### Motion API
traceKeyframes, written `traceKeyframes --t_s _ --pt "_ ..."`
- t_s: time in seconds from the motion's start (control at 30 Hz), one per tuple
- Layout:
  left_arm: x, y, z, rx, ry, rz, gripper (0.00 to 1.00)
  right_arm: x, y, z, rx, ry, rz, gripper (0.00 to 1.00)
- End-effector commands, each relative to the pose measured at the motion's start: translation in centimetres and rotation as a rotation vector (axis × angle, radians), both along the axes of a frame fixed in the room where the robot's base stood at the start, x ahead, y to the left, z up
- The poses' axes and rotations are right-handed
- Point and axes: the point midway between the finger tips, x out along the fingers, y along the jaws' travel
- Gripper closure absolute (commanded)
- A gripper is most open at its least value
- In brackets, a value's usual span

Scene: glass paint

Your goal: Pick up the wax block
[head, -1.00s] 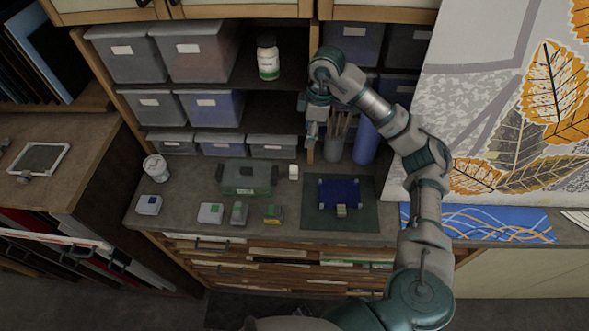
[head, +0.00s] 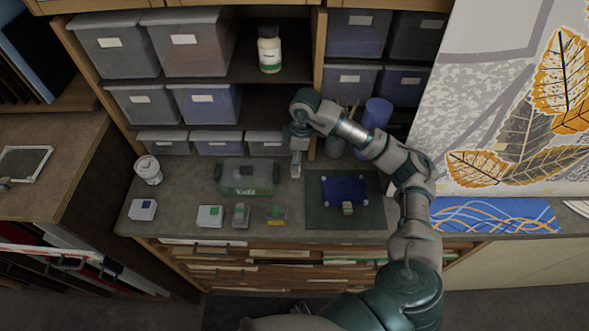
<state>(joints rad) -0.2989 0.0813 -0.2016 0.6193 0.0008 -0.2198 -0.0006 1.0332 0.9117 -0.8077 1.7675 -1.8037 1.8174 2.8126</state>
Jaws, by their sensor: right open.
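A small pale block (head: 295,172), which may be the wax block, stands on the counter to the right of the green-grey case. My right gripper (head: 297,157) points down right at this block, open, and its fingers overlap it in the view. I cannot tell whether they touch it. Other small blocks sit along the counter front: a white and blue one (head: 143,209), a white and green one (head: 209,216), a grey and green one (head: 241,215) and a yellowish one (head: 276,215). My left gripper is not in view.
The green-grey case (head: 247,179) stands left of the gripper. A dark green mat (head: 372,215) with a blue panel (head: 344,187) and a small block (head: 347,208) lies to the right. A white tub (head: 148,168) stands at left. Shelves with grey bins (head: 190,142) rise behind.

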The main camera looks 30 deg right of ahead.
Motion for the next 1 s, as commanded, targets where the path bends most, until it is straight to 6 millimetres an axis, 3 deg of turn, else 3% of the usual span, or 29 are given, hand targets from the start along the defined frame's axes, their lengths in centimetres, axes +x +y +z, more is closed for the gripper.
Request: traceKeyframes --t_s 0.4,0.63,0.67,0.8,0.9,1.0 --pt "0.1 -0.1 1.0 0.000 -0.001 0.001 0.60 -0.1 0.2 -5.1 0.002 0.000 -0.001 0.42" --pt "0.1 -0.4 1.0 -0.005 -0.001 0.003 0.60 -0.1 0.4 -5.3 0.000 -0.001 0.000 0.42" --pt "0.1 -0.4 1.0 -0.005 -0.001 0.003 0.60 -0.1 0.4 -5.3 0.000 -0.002 0.000 0.44" --pt "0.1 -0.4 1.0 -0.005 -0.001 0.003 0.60 -0.1 0.5 -5.2 -0.002 -0.003 0.000 0.79" --pt "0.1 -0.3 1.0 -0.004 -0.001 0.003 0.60 -0.1 0.5 -5.3 -0.001 -0.002 0.000 1.00" --pt "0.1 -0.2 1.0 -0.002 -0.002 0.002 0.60 -0.1 0.4 -5.3 0.000 -0.001 0.000 1.00"
